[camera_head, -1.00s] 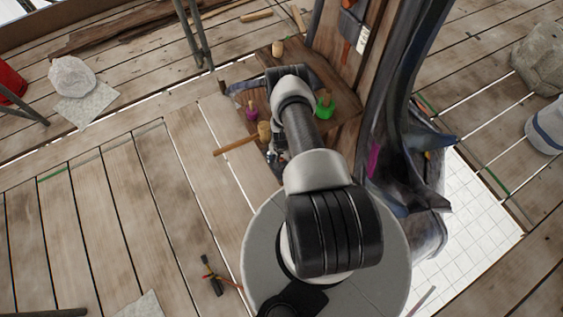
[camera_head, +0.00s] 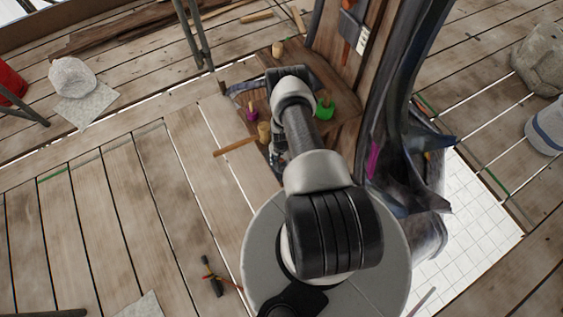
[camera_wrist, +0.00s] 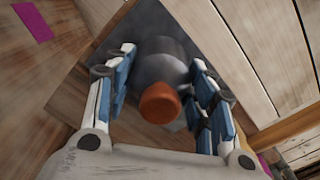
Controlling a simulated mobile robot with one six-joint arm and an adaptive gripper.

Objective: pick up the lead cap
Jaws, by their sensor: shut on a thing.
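The lead cap (camera_wrist: 158,62) shows in the wrist view as a dull grey, rounded body with an orange-brown knob (camera_wrist: 160,103) at the end towards the camera. My gripper (camera_wrist: 160,75) has its blue-padded fingers on both sides of the grey body and is shut on it. Behind the cap lies a dark grey surface; I cannot tell whether the cap touches it. In the head view my own arm hides the cap and most of the gripper.
A wooden bench (camera_head: 345,130) lies under my arm. On it stand a green pot (camera_head: 325,111), a magenta pot (camera_head: 251,113) and a mallet (camera_head: 264,131). The dark, curved spire piece (camera_head: 385,90) rises close on the right.

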